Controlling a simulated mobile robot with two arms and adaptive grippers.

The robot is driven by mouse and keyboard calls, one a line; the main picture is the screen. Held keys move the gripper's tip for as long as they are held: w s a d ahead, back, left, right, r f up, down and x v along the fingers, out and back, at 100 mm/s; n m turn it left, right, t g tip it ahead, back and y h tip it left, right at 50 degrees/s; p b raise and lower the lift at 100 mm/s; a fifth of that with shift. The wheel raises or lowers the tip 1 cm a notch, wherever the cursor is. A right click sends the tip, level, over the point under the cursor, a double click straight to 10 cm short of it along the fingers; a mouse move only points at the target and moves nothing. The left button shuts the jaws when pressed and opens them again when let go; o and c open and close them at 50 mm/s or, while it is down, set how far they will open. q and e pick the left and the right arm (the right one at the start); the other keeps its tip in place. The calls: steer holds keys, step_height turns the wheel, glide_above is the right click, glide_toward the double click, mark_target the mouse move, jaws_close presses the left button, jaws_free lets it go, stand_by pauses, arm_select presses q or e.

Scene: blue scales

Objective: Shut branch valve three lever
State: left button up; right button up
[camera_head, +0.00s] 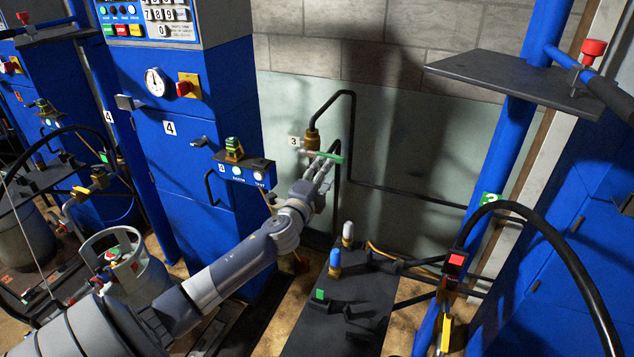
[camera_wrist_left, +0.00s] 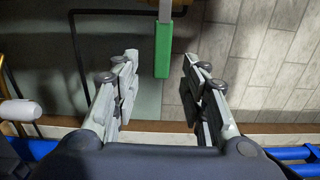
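The branch valve three (camera_head: 312,139) is a brass fitting on a black pipe by the wall, beside a white tag "3" (camera_head: 293,141). Its green lever (camera_head: 327,156) sticks out to the right, roughly level. My left gripper (camera_head: 322,173) is just below the lever in the head view. In the left wrist view, the green lever end (camera_wrist_left: 162,50) hangs between the spread fingers of my left gripper (camera_wrist_left: 160,78), with a visible gap on each side. The fingers are open and hold nothing. My right gripper is not in view.
A blue cabinet marked 4 (camera_head: 165,180) stands left of the valve, with a small control box (camera_head: 245,172) jutting out. A dark scale platform (camera_head: 345,310) lies below. A blue post (camera_head: 500,150) and black hose (camera_head: 560,240) stand at the right.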

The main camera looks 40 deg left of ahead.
arm_select(q)
steer(key=shift+v, duration=2.05)
